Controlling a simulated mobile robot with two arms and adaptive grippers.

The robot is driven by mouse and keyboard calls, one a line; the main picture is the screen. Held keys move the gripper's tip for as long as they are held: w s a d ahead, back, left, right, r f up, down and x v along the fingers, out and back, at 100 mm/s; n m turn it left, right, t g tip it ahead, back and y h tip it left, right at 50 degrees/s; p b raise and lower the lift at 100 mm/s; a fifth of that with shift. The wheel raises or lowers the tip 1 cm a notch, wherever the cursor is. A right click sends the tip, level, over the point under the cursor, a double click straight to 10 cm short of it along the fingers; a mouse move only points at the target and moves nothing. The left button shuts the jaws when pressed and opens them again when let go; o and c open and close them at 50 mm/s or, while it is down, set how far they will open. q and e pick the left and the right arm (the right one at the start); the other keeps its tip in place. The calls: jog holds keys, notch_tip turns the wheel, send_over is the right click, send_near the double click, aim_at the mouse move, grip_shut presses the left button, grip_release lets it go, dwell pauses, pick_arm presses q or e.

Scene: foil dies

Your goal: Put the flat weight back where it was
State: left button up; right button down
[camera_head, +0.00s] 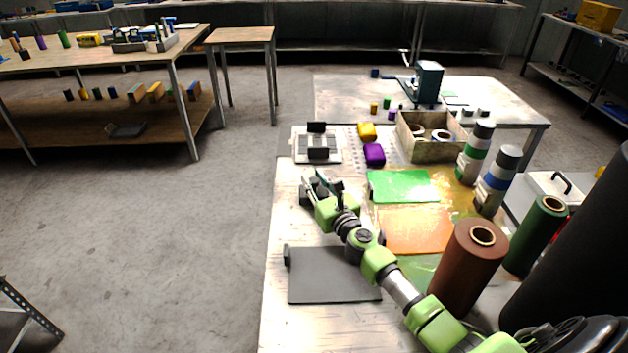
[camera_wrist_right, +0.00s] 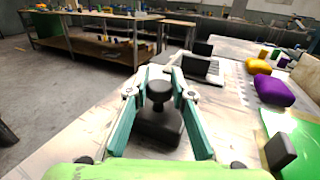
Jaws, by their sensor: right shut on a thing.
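The flat weight (camera_wrist_right: 160,130) is a dark block with a round knob on top. In the right wrist view it sits between the fingers of my right gripper (camera_wrist_right: 158,88), which is shut on the knob. In the head view my right gripper (camera_head: 323,182) is at the left edge of the near table, and the dark weight (camera_head: 308,196) shows partly behind its fingers. I cannot tell whether its base touches the table. My left gripper is not in view.
A dark flat plate (camera_head: 330,285) lies in front, with green (camera_head: 400,184) and orange (camera_head: 415,230) sheets to the right. A pale tray with black blocks (camera_head: 303,152), yellow (camera_head: 367,130) and purple (camera_head: 374,154) lumps stand behind. Brown (camera_head: 465,275) and green (camera_head: 533,240) rolls stand at right.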

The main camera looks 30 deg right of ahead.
jog(key=c, duration=2)
grip_release()
jog(key=shift+f, duration=0.15)
jog(key=shift+c, duration=0.2)
jog(key=shift+o, duration=1.3)
jog(key=shift+s+a, duration=0.1)
jog(key=shift+r, duration=0.2)
jog(key=s, duration=1.2)
jog(key=shift+a, duration=0.3)
